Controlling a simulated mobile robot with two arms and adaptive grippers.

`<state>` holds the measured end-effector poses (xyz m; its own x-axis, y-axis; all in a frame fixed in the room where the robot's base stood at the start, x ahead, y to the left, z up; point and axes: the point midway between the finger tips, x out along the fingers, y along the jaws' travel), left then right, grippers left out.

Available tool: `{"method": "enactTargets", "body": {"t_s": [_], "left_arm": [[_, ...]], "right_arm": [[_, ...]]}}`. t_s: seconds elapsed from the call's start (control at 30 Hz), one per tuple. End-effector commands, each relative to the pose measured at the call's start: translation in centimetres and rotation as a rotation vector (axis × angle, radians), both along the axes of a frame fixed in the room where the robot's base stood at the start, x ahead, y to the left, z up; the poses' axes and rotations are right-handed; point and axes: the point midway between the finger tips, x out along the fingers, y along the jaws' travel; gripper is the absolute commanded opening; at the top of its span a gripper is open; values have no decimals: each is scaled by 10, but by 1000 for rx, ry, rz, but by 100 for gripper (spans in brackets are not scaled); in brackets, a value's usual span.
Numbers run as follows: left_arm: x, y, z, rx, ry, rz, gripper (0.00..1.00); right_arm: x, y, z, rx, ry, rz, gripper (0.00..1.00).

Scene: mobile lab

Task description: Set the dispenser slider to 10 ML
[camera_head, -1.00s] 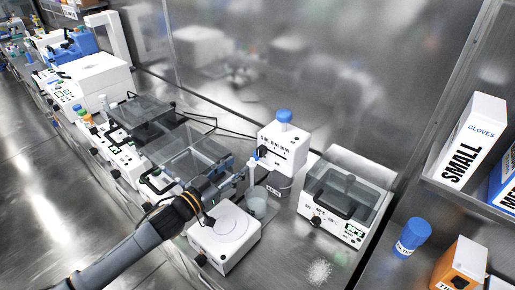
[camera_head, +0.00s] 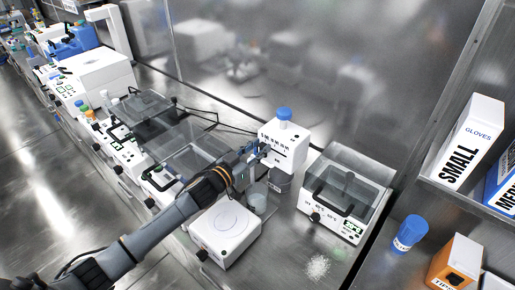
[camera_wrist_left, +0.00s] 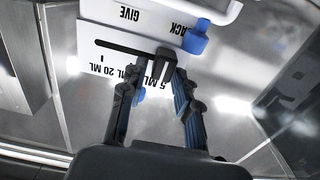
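The dispenser (camera_head: 290,136) is a white box with a blue cap on top, standing on the bench near the back wall. In the left wrist view its face (camera_wrist_left: 100,68) appears upside down, with ML labels beside a dark slot. A black slider (camera_wrist_left: 165,56) sits at the slot's right end in that picture, near the "5 ML" label. My left gripper (camera_head: 252,157) is at the dispenser's front. In the wrist view its blue-lined fingers (camera_wrist_left: 153,88) are apart, with the slider just ahead of and between their tips. Contact cannot be told. The right gripper is not in view.
A blue knob (camera_wrist_left: 197,38) sits by the "BACK" label. A beaker (camera_head: 257,200) stands below the dispenser. A white plate device (camera_head: 226,234) is in front, a clear-lidded device (camera_head: 345,195) to the right. White granules (camera_head: 318,266) lie on the bench.

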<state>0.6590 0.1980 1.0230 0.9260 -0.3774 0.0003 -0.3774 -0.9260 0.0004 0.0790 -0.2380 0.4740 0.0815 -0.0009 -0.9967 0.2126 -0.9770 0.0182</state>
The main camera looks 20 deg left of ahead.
Motion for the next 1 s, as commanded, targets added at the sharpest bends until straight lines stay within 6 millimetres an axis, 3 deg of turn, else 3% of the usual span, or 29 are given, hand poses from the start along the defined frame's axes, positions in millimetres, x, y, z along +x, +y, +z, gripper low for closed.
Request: {"method": "enactTargets", "body": {"t_s": [0.03, 0.1, 0.13, 0.37, 0.67, 0.9, 0.93, 1.0], "left_arm": [[0, 0, 0, 0, 0, 0, 15], [0, 0, 0, 0, 0, 0, 1], [0, 0, 0, 0, 0, 0, 0], [-1, -1, 0, -1, 0, 0, 0], [-14, -34, 0, -3, 1, -1, 0], [-14, -33, 0, 0, 0, 0, 0], [-14, -33, 0, 0, 0, 0, 24], [-14, -33, 0, 0, 0, 0, 38]], "right_arm": [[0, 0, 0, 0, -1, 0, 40], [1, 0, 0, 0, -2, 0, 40], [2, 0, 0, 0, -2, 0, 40], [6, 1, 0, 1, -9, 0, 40], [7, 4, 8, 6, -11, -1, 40], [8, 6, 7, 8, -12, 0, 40], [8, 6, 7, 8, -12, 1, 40], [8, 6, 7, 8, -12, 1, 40]]}}
